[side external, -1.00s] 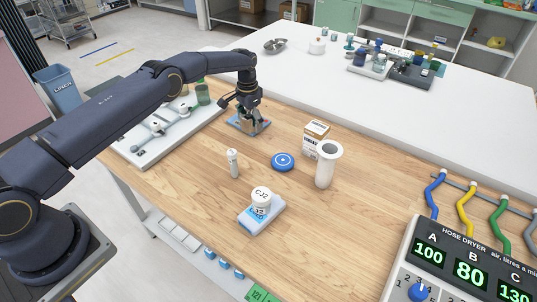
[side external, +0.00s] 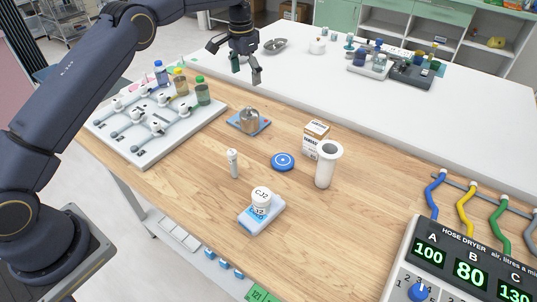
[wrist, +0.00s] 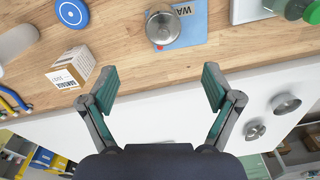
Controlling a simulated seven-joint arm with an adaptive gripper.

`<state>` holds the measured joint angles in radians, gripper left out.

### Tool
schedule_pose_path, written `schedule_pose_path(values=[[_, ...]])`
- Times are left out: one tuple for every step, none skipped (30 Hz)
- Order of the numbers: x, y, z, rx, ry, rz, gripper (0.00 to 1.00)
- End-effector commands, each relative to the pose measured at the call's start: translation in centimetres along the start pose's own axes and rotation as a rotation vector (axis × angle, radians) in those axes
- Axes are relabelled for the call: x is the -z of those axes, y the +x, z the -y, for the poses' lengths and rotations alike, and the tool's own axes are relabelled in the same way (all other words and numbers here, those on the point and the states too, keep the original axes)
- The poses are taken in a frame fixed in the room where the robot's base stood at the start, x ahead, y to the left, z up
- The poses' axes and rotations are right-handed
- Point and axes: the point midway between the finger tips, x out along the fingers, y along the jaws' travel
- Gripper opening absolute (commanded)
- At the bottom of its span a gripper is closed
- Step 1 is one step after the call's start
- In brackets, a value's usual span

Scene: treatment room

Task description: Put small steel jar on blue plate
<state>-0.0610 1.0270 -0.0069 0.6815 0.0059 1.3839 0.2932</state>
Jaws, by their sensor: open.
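The small steel jar (side external: 250,121) stands upright on a square blue plate (side external: 234,122) on the wooden bench top. In the wrist view the jar (wrist: 162,28) is near the top centre, on the blue plate (wrist: 191,32), which has partly hidden lettering. A round blue disc (side external: 283,161) with a white ring lies separately on the wood. My gripper (side external: 246,70) is open and empty, raised well above the jar and apart from it. Its two spread fingers also show in the wrist view (wrist: 159,84), with nothing between them.
A valve board (side external: 150,130) with several bottles stands left of the plate. A small carton (side external: 315,138), a white flared cylinder (side external: 326,168), a small white vial (side external: 233,163) and a CJ2 jar (side external: 261,198) stand nearby.

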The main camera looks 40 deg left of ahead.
Motion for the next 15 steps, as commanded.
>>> schedule_pose_path(values=[[-0.8, -3.3, -0.5, 0.008, -0.01, -0.028, 0.89], [-1.4, -5.0, -0.8, 0.013, -0.018, -0.043, 0.89], [-2.5, -7.3, -1.3, 0.018, -0.029, -0.064, 0.89], [-3.4, -8.8, -1.7, 0.022, -0.037, -0.081, 0.89], [-4.5, -10.3, -2.1, 0.026, -0.046, -0.096, 0.89], [-5.9, -12.2, -2.7, 0.03, -0.057, -0.117, 0.89], [-7.1, -13.4, -3.2, 0.034, -0.066, -0.133, 0.89], [-8.4, -14.6, -3.6, 0.036, -0.075, -0.148, 0.89], [-10.3, -16.0, -4.3, 0.04, -0.085, -0.17, 0.89], [-11.7, -16.9, -4.8, 0.042, -0.095, -0.186, 0.89], [-13.2, -17.7, -5.3, 0.045, -0.102, -0.201, 0.89], [-15.3, -18.5, -6.0, 0.047, -0.114, -0.223, 0.89], [-16.9, -19.1, -6.5, 0.049, -0.122, -0.238, 0.89], [-18.5, -19.4, -7.1, 0.05, -0.13, -0.255, 0.89], [-20.7, -19.8, -7.8, 0.052, -0.142, -0.276, 0.89]])
